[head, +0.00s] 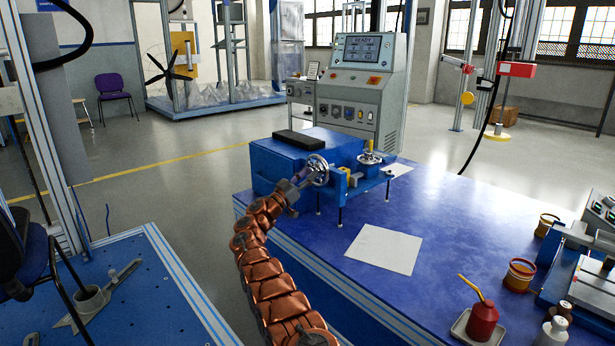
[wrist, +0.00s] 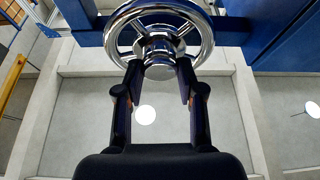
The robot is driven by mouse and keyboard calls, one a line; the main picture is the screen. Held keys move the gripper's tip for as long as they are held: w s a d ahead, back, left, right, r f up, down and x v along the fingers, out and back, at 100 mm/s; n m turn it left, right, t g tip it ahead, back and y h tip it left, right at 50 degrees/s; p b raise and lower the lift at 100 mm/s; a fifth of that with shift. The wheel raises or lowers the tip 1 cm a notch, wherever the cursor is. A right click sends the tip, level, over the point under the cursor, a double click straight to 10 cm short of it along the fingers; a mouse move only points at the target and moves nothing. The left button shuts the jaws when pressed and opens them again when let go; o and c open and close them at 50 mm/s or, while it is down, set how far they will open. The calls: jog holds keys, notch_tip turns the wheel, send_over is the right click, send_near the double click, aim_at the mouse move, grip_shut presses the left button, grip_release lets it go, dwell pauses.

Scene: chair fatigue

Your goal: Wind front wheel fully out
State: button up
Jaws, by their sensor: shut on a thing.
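The front wheel (head: 319,169) is a chrome handwheel on the front of a blue machine (head: 300,152) on the blue table. It also shows in the wrist view (wrist: 119,37), with its round hub facing me. My gripper (head: 302,183) reaches it from the front left. In the wrist view my gripper (wrist: 158,78) has one dark finger on each side of the hub and is shut on it. A second chrome wheel (head: 370,158) lies flat at the machine's right end.
A white sheet (head: 384,249) lies on the blue table (head: 440,220) in front of the machine. A red oil can (head: 482,322) and jars (head: 519,274) stand at the right. A grey control console (head: 362,95) stands behind. Another blue table (head: 150,290) is at the left.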

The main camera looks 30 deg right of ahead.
jog(key=shift+s+d+n+t+y+b, duration=0.15)
jog(key=shift+n+t+b, duration=0.4)
jog(key=shift+n+b, duration=0.7)
jog(key=shift+a+n+t+y+b, duration=0.15)
jog(key=shift+n+t+b, duration=0.55)
jog(key=shift+b, duration=0.95)
